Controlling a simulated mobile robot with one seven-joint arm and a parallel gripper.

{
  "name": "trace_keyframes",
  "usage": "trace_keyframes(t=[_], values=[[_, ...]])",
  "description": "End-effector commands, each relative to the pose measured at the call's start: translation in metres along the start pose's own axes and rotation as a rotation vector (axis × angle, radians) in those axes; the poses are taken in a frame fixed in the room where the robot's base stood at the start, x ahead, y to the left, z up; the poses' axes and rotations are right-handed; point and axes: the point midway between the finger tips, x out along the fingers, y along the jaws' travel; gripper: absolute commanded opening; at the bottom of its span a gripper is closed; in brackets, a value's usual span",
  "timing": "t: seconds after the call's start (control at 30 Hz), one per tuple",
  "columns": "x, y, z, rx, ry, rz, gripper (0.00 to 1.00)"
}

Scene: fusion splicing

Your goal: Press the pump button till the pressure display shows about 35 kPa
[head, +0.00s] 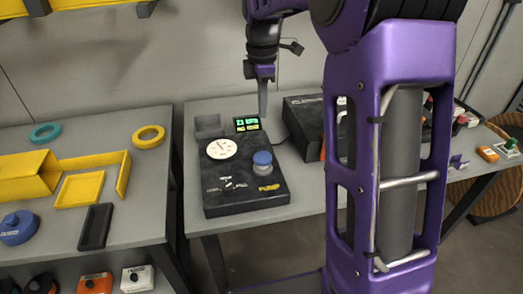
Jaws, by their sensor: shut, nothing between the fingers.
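A black control box (225,207) lies on the grey table. It carries a blue round pump button (263,158) on a light stem, with a yellow label in front of it. A small display (246,123) with green and yellow digits stands at the back of the box; its digits are too small to read. A white round dial gauge (221,148) sits to the left of the button. My gripper (263,112) is shut and empty, pointing down. In the picture its tips are above the button and just right of the display, apart from the button.
My purple arm hides part of the right table. A dark case (300,118) stands right of the control box. The left table holds a yellow ring (149,136), a teal ring (45,133), yellow trays and a black tray (95,227). A gap separates the tables.

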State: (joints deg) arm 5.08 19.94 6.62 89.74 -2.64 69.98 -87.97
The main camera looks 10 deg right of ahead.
Motion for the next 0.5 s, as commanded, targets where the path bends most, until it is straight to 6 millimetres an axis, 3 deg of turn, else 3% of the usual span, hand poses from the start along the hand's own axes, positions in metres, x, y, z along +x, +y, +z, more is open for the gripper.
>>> trace_keyframes(t=[0.23,0.5], values=[[0.016,-0.001,0.0,0.0,0.0,-0.003,0.0],[0.073,-0.001,0.0,0.0,0.0,-0.005,0.0]])
